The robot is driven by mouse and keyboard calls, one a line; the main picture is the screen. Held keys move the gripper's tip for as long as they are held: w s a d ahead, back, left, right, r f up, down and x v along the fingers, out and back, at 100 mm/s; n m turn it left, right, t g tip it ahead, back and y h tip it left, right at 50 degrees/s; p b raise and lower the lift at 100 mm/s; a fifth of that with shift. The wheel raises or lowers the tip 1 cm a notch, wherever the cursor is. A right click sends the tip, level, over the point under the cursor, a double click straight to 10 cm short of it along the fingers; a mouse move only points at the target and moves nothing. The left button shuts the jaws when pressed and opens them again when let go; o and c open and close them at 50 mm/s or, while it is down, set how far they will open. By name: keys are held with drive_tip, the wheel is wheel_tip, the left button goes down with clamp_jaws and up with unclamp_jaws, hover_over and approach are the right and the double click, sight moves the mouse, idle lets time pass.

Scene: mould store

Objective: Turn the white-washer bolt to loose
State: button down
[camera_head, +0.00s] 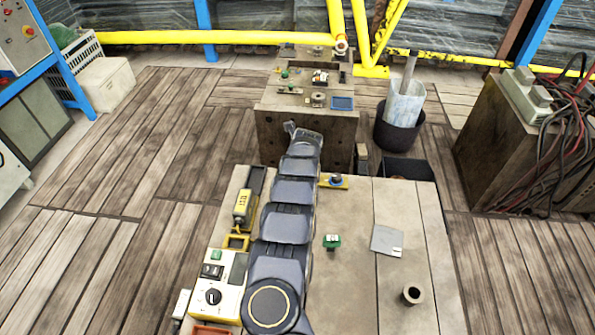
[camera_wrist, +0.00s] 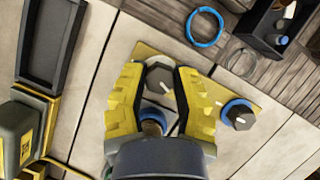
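In the wrist view, a yellow plate (camera_wrist: 205,87) carries a grey hex-headed bolt (camera_wrist: 160,78) with a pale pointer mark. My gripper (camera_wrist: 161,77) has its yellow fingers against both sides of this bolt, with no visible gap. A second bolt (camera_wrist: 240,115) on the plate has a blue washer and stands right of the fingers. In the head view, the plate's right end (camera_head: 341,184) shows beside my arm with the blue-washer bolt (camera_head: 336,180) on it. My arm hides the gripped bolt there.
A dark tray (camera_wrist: 50,40) lies left of the fingers. A blue ring (camera_wrist: 190,24) and a dark bin (camera_wrist: 262,38) are beyond the bench edge.

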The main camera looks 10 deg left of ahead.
drive_tip(key=shift+n, duration=0.3)
drive_tip(key=shift+w, duration=0.1)
drive_tip(key=n+y, duration=0.1)
drive_tip(key=n, duration=0.1)
drive_tip(key=shift+d+n, duration=0.15)
drive_tip(key=shift+n, duration=0.15)
drive_tip(key=n, duration=0.2)
drive_tip(key=n+g+y, duration=0.1)
drive_tip(key=n, duration=0.1)
drive_tip(key=shift+g, duration=0.3)
drive_tip(key=n+g, duration=0.1)
drive_tip(key=n, duration=0.2)
drive_tip(key=n+g, duration=0.1)
drive_tip(key=n, duration=0.1)
drive_tip(key=shift+f+n+y, duration=0.1)
drive_tip(key=shift+n+y, duration=0.3)
drive_tip(key=shift+n+g, duration=0.3)
drive_tip(key=shift+n, duration=0.2)
drive_tip(key=c, duration=0.7)
unclamp_jaws()
